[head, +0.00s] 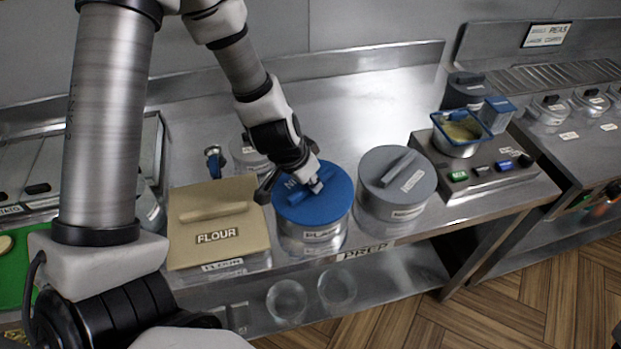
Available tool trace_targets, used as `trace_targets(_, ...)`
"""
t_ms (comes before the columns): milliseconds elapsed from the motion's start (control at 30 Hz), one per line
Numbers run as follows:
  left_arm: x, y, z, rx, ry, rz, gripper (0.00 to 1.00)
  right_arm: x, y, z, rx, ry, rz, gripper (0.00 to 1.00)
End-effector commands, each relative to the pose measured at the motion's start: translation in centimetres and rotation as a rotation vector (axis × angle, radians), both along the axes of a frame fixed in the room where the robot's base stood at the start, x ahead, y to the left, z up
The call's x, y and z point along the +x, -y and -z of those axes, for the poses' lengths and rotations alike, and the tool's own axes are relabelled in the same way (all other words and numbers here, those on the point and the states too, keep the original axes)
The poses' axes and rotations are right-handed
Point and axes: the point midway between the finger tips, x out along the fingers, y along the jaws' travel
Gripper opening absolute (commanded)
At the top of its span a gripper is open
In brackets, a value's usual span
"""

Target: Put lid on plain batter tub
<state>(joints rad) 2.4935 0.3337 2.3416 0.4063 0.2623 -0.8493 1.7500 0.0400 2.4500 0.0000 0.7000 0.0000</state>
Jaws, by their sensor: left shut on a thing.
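The blue round lid (335,203) is level over the top of the plain batter tub (299,244), a metal tub with a white label, on the prep counter. The lid covers the tub's opening and looks lined up with it. I cannot tell whether it rests fully on the rim. My left gripper (311,186) comes down from above and is shut on the lid's blue handle bar. The gripper hides part of the lid's top and its lettering. My right gripper is not in view.
A tan flour box (218,240) stands close left of the tub. A grey-lidded tub (396,212) stands close right. A button unit (483,172) with a blue-rimmed container (459,133) is farther right. Bare counter (340,120) lies behind.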

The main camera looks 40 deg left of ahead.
Motion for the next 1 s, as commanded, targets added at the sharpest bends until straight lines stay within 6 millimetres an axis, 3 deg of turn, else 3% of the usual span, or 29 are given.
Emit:
trace_targets(167, 0.0, 0.0, 0.0, 0.000, 0.000, 0.000, 0.00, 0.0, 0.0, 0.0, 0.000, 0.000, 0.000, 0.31)
trace_targets(200, 0.0, 0.0, 0.0, 0.000, 0.000, 0.000, 0.30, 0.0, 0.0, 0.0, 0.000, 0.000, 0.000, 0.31)
trace_targets(233, 0.0, 0.0, 0.0, 0.000, 0.000, 0.000, 0.41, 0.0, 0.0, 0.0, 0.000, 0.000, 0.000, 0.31)
trace_targets(267, 0.0, 0.0, 0.0, 0.000, 0.000, 0.000, 0.45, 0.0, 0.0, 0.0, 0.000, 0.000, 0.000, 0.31)
trace_targets(667, -0.2, 0.0, -0.6, -0.001, 0.000, -0.002, 0.45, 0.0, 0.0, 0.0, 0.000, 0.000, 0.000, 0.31)
trace_targets(1000, -2.0, -0.4, -5.0, -0.002, 0.004, -0.004, 0.45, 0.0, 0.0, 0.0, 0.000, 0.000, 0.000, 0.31)
